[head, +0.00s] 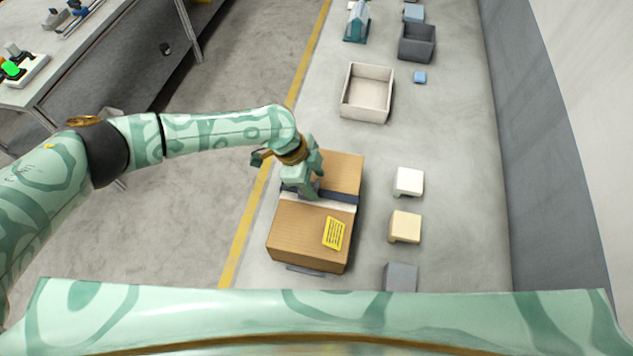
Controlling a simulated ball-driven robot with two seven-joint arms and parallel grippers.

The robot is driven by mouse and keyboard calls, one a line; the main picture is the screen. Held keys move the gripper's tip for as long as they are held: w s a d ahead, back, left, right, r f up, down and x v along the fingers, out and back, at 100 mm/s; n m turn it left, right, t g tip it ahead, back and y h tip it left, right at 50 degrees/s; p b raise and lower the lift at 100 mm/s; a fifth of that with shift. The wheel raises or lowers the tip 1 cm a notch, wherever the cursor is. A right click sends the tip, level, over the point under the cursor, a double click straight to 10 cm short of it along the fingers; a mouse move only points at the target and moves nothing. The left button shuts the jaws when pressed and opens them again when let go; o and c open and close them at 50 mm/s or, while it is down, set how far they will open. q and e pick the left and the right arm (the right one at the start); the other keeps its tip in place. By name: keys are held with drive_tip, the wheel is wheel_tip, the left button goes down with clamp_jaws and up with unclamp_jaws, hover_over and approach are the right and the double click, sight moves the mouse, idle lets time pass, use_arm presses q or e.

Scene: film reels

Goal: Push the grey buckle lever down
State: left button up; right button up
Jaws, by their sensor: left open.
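A brown cardboard box (303,236) with a yellow label (333,233) stands on the floor, centre of the head view. A dark strap (341,196) runs across its top beside a pale band. My left gripper (308,191) is open over the left part of the strap, at or just above the box top. I cannot tell whether it touches. The grey buckle lever cannot be made out clearly; my gripper covers that part of the strap. My right gripper is not in view.
Right of the box are a white block (409,181), a cream block (405,226) and a grey block (401,277). Beyond it are an open beige bin (367,93) and a dark grey bin (417,42). A workbench (60,60) stands at upper left.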

sight(322, 193)
use_arm(q)
drive_tip(key=shift+x, duration=0.8)
drive_tip(key=c, duration=1)
drive_tip(key=shift+s+d+r+y+p, duration=0.25)
drive_tip(key=shift+d+y+p, duration=0.2)
drive_tip(key=shift+y+p, duration=0.65)
drive_tip(key=shift+d+f+t+y+p, duration=0.1)
drive_tip(key=shift+d+t+y+p, duration=0.15)
drive_tip(key=shift+t+y+p, duration=0.25)
drive_tip(key=shift+d+f+y, duration=0.25)
drive_tip(key=shift+f+y, duration=0.05)
drive_tip(key=shift+y, duration=0.7)
drive_tip(key=shift+a, duration=0.1)
